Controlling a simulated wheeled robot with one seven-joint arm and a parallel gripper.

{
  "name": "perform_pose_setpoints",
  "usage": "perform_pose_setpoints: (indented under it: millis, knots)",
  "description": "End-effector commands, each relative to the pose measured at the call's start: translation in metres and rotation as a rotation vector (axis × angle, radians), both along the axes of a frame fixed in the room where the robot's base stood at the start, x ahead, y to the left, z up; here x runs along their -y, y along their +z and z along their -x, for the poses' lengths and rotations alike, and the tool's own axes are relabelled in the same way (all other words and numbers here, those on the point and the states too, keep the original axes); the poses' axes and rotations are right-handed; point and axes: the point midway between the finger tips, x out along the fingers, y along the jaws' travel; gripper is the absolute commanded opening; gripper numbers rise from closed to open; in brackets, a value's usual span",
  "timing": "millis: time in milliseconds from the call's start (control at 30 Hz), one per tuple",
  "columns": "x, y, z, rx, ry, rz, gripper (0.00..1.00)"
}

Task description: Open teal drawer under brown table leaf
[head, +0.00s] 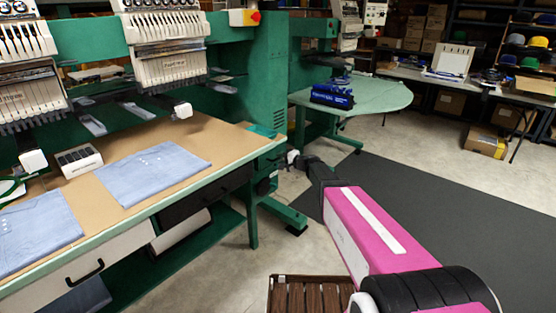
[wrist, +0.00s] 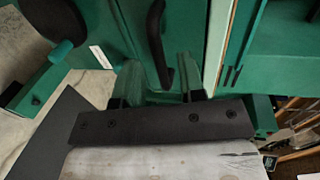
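The brown table leaf (head: 225,135) has a green edge and stands at the left in the head view. A teal drawer front (wrist: 137,35) with a black bar handle (wrist: 156,38) fills the upper middle of the wrist view. My gripper (wrist: 158,88) is open, its two fingers apart, with the handle's lower end appearing between them. I cannot tell whether the fingers touch the handle. In the head view my gripper (head: 294,157) is at the table's right end, small and partly hidden by my arm. The teal drawer is hard to make out there.
A white drawer (head: 75,275) with a black handle and a black drawer (head: 205,195) sit under the table front. Folded blue cloths (head: 153,172) lie on top. A green rounded table (head: 370,95) stands behind my gripper. A slatted brown crate (head: 310,295) is at the bottom.

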Motion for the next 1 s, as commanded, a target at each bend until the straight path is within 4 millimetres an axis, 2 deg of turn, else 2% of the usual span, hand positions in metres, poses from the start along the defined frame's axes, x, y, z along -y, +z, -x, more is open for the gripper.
perform_pose_setpoints:
  millis: [33,200,567,700,867,1000]
  knots:
    - [-0.006,-0.002,-0.006,0.0,0.001,0.0,0.37]
    - [-0.017,-0.005,-0.014,0.0,0.001,0.0,0.37]
    - [-0.02,-0.006,-0.016,0.0,0.0,0.0,0.37]
    - [-0.02,-0.006,-0.015,0.0,0.0,0.0,0.0]
    - [-0.019,-0.005,-0.015,0.0,0.0,0.0,0.0]
    - [-0.011,-0.005,-0.008,-0.001,0.0,0.001,0.0]
